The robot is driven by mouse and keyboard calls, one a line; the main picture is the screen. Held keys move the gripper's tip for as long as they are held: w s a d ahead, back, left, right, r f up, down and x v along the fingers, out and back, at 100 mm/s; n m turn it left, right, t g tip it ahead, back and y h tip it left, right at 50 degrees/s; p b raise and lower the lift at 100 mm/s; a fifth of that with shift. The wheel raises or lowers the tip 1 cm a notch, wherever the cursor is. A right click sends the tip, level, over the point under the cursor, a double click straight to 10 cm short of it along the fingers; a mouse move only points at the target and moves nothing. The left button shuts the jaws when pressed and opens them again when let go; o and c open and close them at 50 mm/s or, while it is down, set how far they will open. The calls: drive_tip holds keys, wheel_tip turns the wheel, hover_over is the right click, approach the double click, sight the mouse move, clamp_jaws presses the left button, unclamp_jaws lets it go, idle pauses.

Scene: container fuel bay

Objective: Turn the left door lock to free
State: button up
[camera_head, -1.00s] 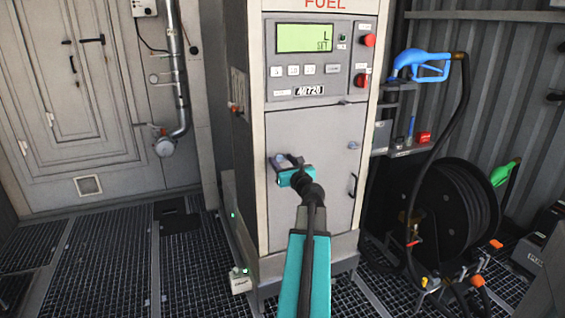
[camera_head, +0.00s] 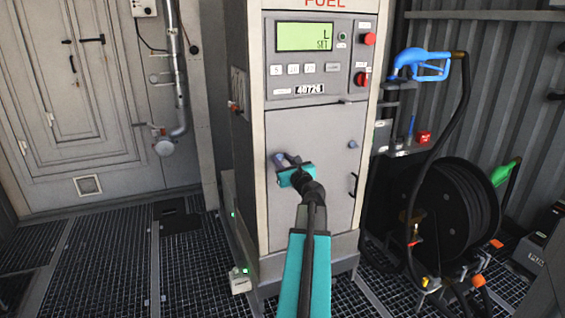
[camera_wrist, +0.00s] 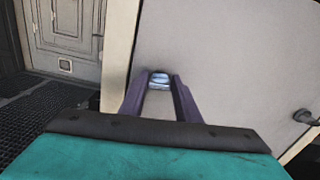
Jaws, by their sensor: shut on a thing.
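The left door lock (camera_wrist: 159,79) is a small round metal piece at the upper left of the dispenser's lower door (camera_head: 320,200). In the wrist view it sits between the tips of my gripper (camera_wrist: 160,84), whose two dark fingers close on its sides. In the head view my gripper (camera_head: 283,160) reaches the door's upper left and covers most of the lock, so its turn position cannot be read. A second round lock (camera_head: 353,144) shows uncovered at the door's upper right. The door is flush with its frame.
A dark door handle (camera_head: 353,185) stands out at the door's right edge. Above are the panel's display (camera_head: 306,37) and buttons. A hose reel (camera_head: 455,205) and a blue nozzle (camera_head: 420,65) are on the right. Grated floor (camera_head: 110,250) is open on the left.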

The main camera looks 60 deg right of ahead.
drive_tip(key=n+b, duration=0.3)
drive_tip(key=n, duration=0.1)
drive_tip(key=shift+w+a+f+n+b, duration=0.1)
drive_tip(key=shift+w+f+n+b, duration=0.1)
drive_tip(key=shift+n+b, duration=0.2)
drive_tip(key=n+b, duration=0.3)
drive_tip(key=n, duration=0.1)
drive_tip(key=shift+n+b, duration=0.3)
drive_tip(key=n+b, duration=0.4)
drive_tip(key=n, duration=0.1)
drive_tip(key=shift+f, duration=0.1)
drive_tip(key=shift+n+b, duration=1)
drive_tip(key=shift+n, duration=0.2)
drive_tip(key=shift+r, duration=0.25)
drive_tip(key=o, duration=1)
drive_tip(key=shift+o, duration=0.2)
drive_tip(key=shift+f, duration=0.1)
drive_tip(key=shift+s+a, duration=0.15)
